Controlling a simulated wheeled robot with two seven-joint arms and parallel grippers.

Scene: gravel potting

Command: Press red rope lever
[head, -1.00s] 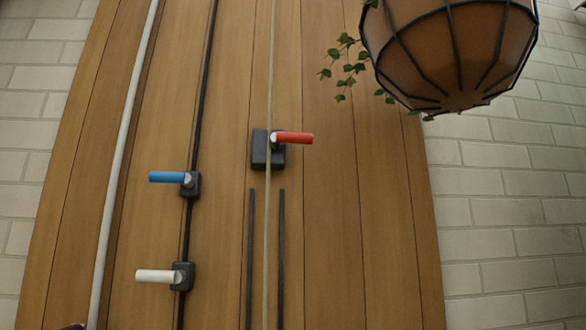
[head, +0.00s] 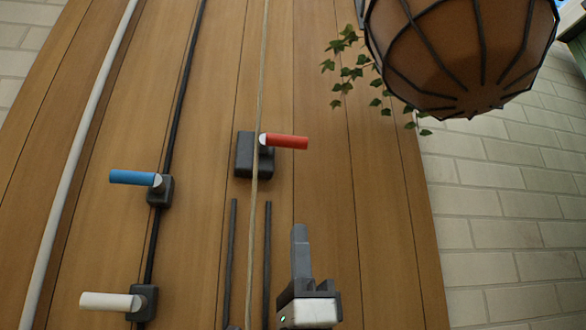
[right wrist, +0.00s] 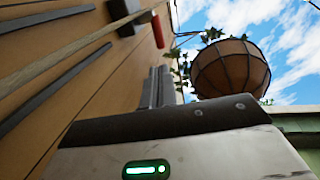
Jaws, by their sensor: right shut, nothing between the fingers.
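The red lever (head: 286,141) sticks out to the right from a dark block (head: 245,155) on the wooden wall, with a pale rope (head: 258,100) running up and down past it. The lever also shows in the right wrist view (right wrist: 157,31), above and beyond the fingers. My right gripper (head: 300,240) points upward below the red lever, apart from it. Its fingers are together and empty, and they show in the right wrist view (right wrist: 158,88). My left gripper is in neither view.
A blue lever (head: 132,177) and a white lever (head: 107,301) sit at left on a black pipe. A hanging planter (head: 460,50) with trailing ivy is at upper right. Two dark rails (head: 267,260) run below the red lever.

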